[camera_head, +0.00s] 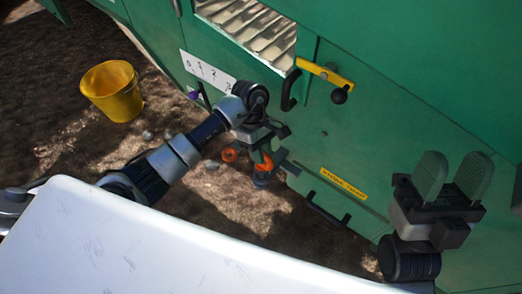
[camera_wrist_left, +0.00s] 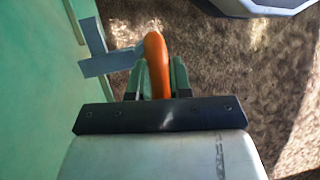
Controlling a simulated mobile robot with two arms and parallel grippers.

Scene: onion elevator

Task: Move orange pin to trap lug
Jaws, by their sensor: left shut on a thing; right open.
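The orange pin (camera_head: 265,165) is between the fingers of my left gripper (camera_head: 264,152), beside the green machine wall. In the left wrist view the pin (camera_wrist_left: 155,62) sticks out past my left gripper (camera_wrist_left: 158,80), which is shut on it. A grey bracket (camera_wrist_left: 108,62) on the green wall, possibly the trap lug, lies just left of the pin; I cannot tell whether they touch. It also shows in the head view (camera_head: 288,167). Another orange piece (camera_head: 229,155) shows left of the gripper. My right gripper (camera_head: 452,180) is open and empty, in front of the green panel.
A yellow label (camera_head: 343,184) and a dark handle (camera_head: 328,212) are on the green panel. A yellow latch bar (camera_head: 325,73) with a black knob is above, beside another dark handle (camera_head: 290,90). A yellow bucket (camera_head: 111,91) stands on the brown ground at left.

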